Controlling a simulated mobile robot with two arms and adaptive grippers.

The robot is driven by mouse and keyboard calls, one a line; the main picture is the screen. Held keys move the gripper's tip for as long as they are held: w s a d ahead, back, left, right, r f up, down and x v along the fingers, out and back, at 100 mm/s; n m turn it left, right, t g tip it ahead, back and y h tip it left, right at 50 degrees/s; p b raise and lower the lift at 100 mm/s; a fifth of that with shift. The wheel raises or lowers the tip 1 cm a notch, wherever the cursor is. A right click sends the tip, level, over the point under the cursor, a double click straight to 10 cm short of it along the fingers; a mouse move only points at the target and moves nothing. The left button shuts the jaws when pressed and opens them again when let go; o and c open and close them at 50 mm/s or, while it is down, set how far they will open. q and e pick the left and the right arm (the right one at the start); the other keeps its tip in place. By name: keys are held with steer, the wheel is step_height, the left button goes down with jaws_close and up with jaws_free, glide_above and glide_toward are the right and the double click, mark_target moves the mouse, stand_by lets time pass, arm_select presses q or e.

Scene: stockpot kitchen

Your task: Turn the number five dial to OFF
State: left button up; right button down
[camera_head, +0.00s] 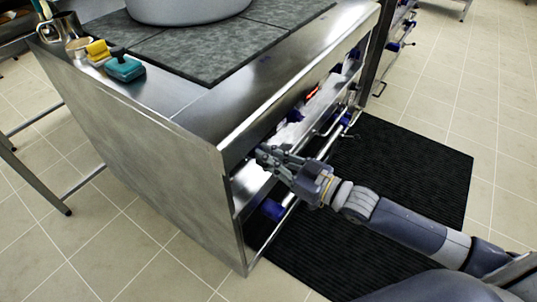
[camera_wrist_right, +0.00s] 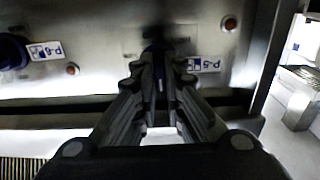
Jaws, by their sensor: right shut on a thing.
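The dial (camera_wrist_right: 152,45) at the tips of my right gripper is mostly hidden by the fingers. Only a dark part of it shows in the right wrist view. A small white label (camera_wrist_right: 205,64) beside it seems to read P-5, but the digit is blurred. My right gripper (camera_head: 263,155) reaches the stove's front panel near its left end. Its fingers, seen close in the right wrist view (camera_wrist_right: 158,75), are closed together on the dial. The dial's pointer and OFF mark cannot be made out. My left gripper is in neither view.
A second blue dial (camera_wrist_right: 12,50) with its own label (camera_wrist_right: 45,51) is at the left. The stove (camera_head: 150,145) carries a large pot (camera_head: 185,10) and yellow (camera_head: 98,50) and teal (camera_head: 124,68) items. A rail (camera_head: 330,130) runs along its front above a black mat (camera_head: 400,165).

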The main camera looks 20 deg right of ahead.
steer(key=shift+f, duration=0.15)
steer(key=c, duration=1.7)
jaws_free()
steer(key=shift+s+d, duration=0.1)
steer(key=shift+v, duration=5.9)
